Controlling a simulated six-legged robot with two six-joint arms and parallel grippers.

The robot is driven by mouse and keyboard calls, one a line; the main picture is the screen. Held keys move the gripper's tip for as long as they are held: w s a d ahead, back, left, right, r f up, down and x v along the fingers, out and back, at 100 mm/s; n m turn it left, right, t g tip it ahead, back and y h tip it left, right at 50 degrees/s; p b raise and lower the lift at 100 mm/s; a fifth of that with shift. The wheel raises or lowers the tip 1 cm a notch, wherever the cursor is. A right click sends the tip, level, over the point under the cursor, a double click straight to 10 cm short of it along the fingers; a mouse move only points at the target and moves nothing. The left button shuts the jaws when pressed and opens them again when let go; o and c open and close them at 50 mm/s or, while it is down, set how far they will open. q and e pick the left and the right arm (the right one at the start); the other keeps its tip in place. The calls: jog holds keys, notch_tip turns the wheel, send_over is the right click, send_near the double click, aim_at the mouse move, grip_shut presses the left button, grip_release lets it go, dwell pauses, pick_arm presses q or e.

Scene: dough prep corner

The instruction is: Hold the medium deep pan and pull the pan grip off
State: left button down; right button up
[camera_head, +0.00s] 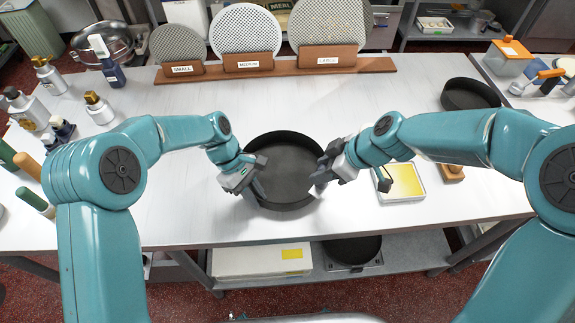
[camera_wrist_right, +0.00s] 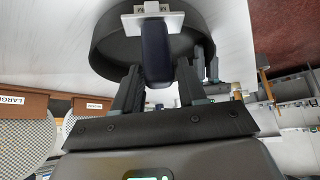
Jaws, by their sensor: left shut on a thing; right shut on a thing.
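The medium deep pan (camera_head: 287,168), round and black, sits on the white table between my arms. My left gripper (camera_head: 257,188) is shut on the pan's left rim. The pan grip (camera_wrist_right: 156,55) has a dark blue handle and a pale metal plate marked "M". In the right wrist view the plate is at the pan's wall (camera_wrist_right: 112,55). My right gripper (camera_wrist_right: 157,88) is shut on the handle, with one finger on each side. In the head view my right gripper (camera_head: 320,180) is at the pan's right rim and hides most of the grip.
A rack (camera_head: 285,68) with small, medium and large labels holds perforated discs at the back. Another black pan (camera_head: 470,95) stands at the right. A yellow-topped tray (camera_head: 402,184) lies right of my right gripper. Bottles (camera_head: 98,106) stand at the left. The table's front edge is close.

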jog(key=shift+c, duration=1.4)
jog(key=shift+c, duration=0.2)
jog(key=shift+r, duration=0.15)
jog(key=shift+c, duration=0.6)
jog(key=shift+r, duration=0.55)
jog(key=shift+r, duration=0.4)
pick_arm(q)
jog(key=shift+s, duration=0.1)
pick_arm(e)
jog(key=shift+r, duration=3.4)
pick_arm(q)
grip_release()
